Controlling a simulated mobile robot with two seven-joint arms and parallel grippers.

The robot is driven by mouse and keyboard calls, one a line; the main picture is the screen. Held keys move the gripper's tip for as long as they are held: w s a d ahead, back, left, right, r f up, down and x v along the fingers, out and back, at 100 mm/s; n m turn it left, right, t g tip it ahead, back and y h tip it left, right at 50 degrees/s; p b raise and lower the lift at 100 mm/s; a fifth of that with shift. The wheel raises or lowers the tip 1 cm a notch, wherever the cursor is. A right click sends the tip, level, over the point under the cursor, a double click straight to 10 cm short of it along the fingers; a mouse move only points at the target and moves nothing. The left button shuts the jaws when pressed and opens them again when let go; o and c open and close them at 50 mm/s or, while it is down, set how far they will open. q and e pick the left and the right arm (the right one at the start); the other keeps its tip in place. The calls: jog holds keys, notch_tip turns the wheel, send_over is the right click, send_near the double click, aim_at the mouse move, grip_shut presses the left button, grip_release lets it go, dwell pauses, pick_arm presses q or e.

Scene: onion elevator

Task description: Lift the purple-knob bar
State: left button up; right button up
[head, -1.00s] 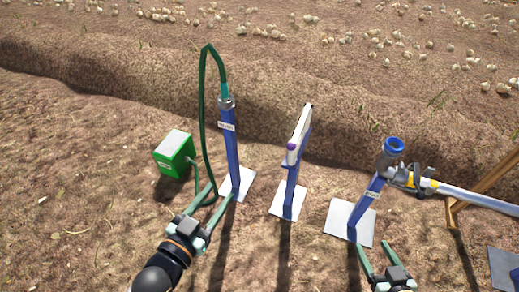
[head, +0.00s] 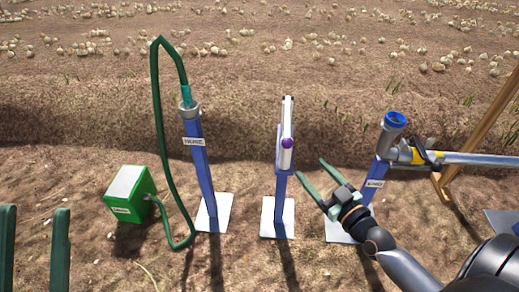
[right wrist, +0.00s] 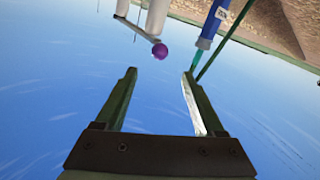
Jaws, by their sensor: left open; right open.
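The purple-knob bar (head: 287,120) is a white upright bar on top of a blue post in the middle of the head view. Its purple knob (head: 287,142) faces me. My right gripper (head: 311,178) is open and empty, low and to the right of the knob. In the right wrist view the purple knob (right wrist: 160,51) shows beyond the gap between the open fingers (right wrist: 159,74), apart from them. My left gripper (head: 33,215) is open at the lower left edge of the head view, far from the bar.
A blue post with a green hose (head: 157,100) stands left of the bar, beside a green box (head: 131,191). To the right, a blue post with a round socket (head: 393,122) holds a grey pipe (head: 475,158). Onions lie on the soil behind.

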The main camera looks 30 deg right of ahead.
aim_at(291, 146)
jog(key=w, duration=0.4)
jog(key=w+b, duration=0.1)
jog(key=w, duration=0.3)
jog(key=w+b, duration=0.1)
jog(key=w, duration=0.3)
jog(key=shift+w+a, duration=0.25)
jog(key=shift+w, duration=0.1)
grip_shut()
dwell(1.1)
